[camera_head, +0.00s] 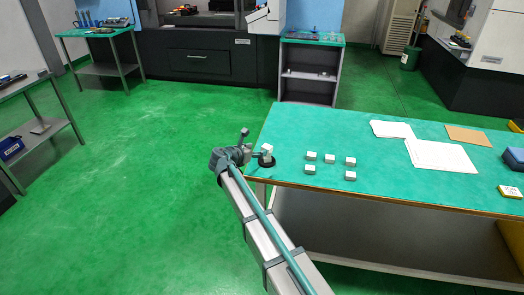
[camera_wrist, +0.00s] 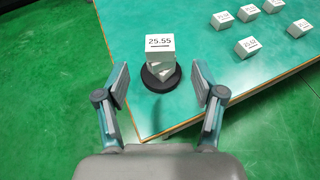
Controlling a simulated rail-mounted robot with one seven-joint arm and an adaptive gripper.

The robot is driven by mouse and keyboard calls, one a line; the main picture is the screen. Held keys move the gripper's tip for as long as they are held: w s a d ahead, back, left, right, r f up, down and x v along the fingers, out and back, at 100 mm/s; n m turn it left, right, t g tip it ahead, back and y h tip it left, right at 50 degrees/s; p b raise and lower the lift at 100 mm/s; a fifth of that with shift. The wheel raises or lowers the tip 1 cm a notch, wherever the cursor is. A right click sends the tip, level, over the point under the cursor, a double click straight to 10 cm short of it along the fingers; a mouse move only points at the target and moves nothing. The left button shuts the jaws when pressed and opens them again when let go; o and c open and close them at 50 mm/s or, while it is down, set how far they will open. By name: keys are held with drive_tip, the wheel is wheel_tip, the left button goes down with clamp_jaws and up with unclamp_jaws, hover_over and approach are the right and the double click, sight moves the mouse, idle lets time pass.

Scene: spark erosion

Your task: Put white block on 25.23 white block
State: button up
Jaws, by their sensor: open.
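A white block marked 25.55 (camera_wrist: 160,43) sits on top of a small stack on a round black base (camera_wrist: 161,83) near the table's corner. The stack also shows in the head view (camera_head: 267,149). Below the top block, another white block (camera_wrist: 160,68) shows, turned at an angle. My gripper (camera_wrist: 160,80) is open and empty, its fingers apart on either side in front of the stack. Several loose white blocks lie to the right, among them a nearer one (camera_wrist: 247,47) and others farther off (camera_wrist: 222,20). Their labels are too small to read surely, so I cannot tell which is 25.23.
The table's wooden edge runs close to the black base. Green floor lies open to the left.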

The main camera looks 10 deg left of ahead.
drive_tip(key=shift+v, duration=1.45)
drive_tip(key=s+d+f+m+g+y, duration=0.1)
drive_tip(key=s+d+f+m+g, duration=0.2)
drive_tip(key=s+d+f+m, duration=0.45)
drive_tip(key=s+d+f+m+g+y, duration=0.1)
drive_tip(key=s+d+f+m+g, duration=0.35)
drive_tip(key=s+f, duration=0.6)
drive_tip(key=s+d+f+m+g, duration=0.2)
drive_tip(key=s+d+f+m, duration=0.4)
drive_tip(key=f, duration=0.5)
drive_tip(key=s+d+f+m+g+y, duration=0.1)
drive_tip(key=s+d+f+m+g, duration=0.2)
drive_tip(key=s, duration=0.9)
drive_tip(key=s+d+f+m+g+y, duration=0.2)
drive_tip(key=s+d+f+m, duration=0.3)
drive_tip(key=s, duration=0.8)
drive_tip(key=s+d+f+m+g+y, duration=0.1)
drive_tip(key=s+d+f+m+g, duration=0.3)
drive_tip(key=s, duration=0.9)
drive_tip(key=shift+d+f, duration=0.9)
drive_tip(key=shift+d, duration=0.2)
